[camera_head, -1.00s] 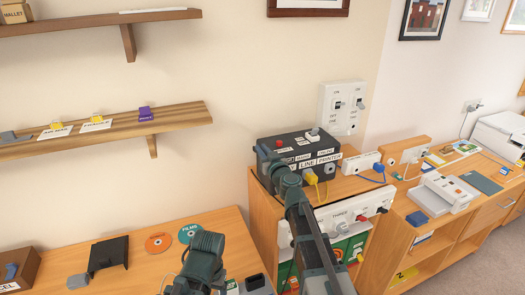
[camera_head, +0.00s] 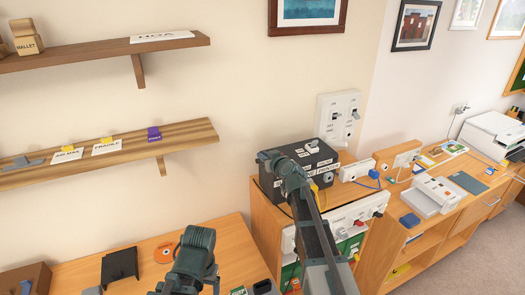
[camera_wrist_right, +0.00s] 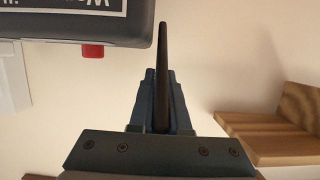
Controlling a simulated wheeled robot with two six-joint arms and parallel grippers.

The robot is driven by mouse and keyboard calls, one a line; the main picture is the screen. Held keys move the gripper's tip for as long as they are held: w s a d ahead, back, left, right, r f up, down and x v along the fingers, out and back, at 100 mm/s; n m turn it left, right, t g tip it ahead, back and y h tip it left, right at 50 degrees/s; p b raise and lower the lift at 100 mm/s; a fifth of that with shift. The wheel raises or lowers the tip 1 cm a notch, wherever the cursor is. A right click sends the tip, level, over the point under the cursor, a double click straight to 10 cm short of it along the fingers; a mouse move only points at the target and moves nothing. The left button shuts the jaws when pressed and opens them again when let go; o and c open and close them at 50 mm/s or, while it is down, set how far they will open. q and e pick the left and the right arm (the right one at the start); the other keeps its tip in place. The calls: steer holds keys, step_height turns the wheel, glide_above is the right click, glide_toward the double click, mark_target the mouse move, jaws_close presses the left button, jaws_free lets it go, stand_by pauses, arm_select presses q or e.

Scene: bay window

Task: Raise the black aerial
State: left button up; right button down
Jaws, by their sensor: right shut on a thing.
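The black aerial (camera_wrist_right: 163,45) is a thin tapered rod, standing upright in the right wrist view. My right gripper (camera_wrist_right: 161,78) is shut around its lower part. The aerial's lower end is hidden by the gripper. The black box (camera_head: 323,157) with white labels stands on the wooden cabinet, and my right arm crosses its left front in the head view. I cannot make out the aerial in the head view. My left arm shows at lower middle; its gripper does not.
A wooden shelf (camera_head: 100,155) with cards is left of the box; it also shows in the wrist view (camera_wrist_right: 265,135). A white switch panel (camera_head: 338,118) is on the wall behind the box. A desk (camera_head: 235,235) lies below. A low cabinet with a printer (camera_head: 495,137) is at right.

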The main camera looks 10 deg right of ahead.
steer(key=w+r+g+p, duration=0.1)
steer(key=p, duration=0.1)
steer(key=w+r+g+p, duration=0.1)
steer(key=p, duration=0.2)
steer(key=w+r+g+p, duration=0.1)
steer(key=p, duration=0.2)
steer(key=shift+w+a+g+h, duration=0.1)
steer(key=shift+a+g+h, duration=0.2)
steer(key=shift+g+h, duration=0.1)
steer(key=w+g+p, duration=0.2)
steer(key=p, duration=0.1)
steer(key=g+p, duration=0.1)
steer(key=p, duration=0.1)
steer(key=shift+w+a+r+g+h, duration=0.2)
steer(key=shift+w+a+g+h, duration=0.1)
steer(key=shift+w, duration=0.1)
steer(key=shift+w+a+f+g+p, duration=0.1)
steer(key=shift+w+f+g+p, duration=0.05)
steer(key=shift+w+g+p, duration=0.6)
steer(key=shift+w+a+f+g+h+p, duration=0.15)
steer(key=shift+w+g+h+p, duration=0.15)
steer(key=shift+g+p, duration=0.3)
steer(key=c, duration=0.9)
jaws_free()
steer(key=shift+f, duration=0.1)
